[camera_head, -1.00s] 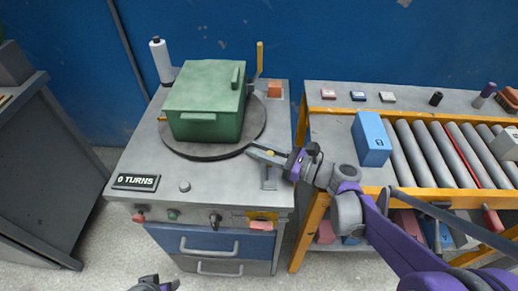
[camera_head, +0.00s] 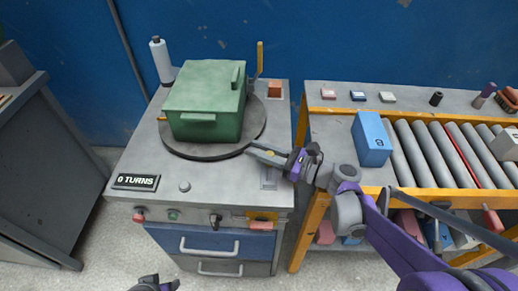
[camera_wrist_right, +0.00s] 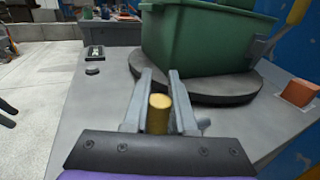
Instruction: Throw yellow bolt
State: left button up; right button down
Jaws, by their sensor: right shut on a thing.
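The yellow bolt (camera_wrist_right: 158,113) is a short upright cylinder with a round top, standing between the fingers of my right gripper (camera_wrist_right: 160,100) in the right wrist view. In the head view the right gripper (camera_head: 262,152) is shut on it at the right front edge of the dark turntable (camera_head: 180,150); only a small yellow spot shows there. A green box mould (camera_head: 205,105) with a lid sits on the turntable. My left gripper (camera_head: 152,284) is at the bottom edge, mostly cut off, and its jaws are unclear.
The grey cabinet top (camera_head: 215,178) carries a "0 TURNS" sign (camera_head: 136,182), a white roll (camera_head: 161,60) and an orange block (camera_head: 275,89). A yellow-handled lever (camera_head: 260,58) stands behind the box. A roller conveyor (camera_head: 440,150) with a blue box (camera_head: 371,139) is at right.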

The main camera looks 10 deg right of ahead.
jog(key=s, duration=0.2)
jog(key=s+a+p, duration=0.1)
jog(key=s, duration=0.1)
jog(key=shift+a, duration=0.1)
jog(key=shift+s, duration=0.1)
jog(key=c, duration=1.1)
grip_release()
jog(key=o, duration=0.4)
jog(key=shift+s, duration=0.1)
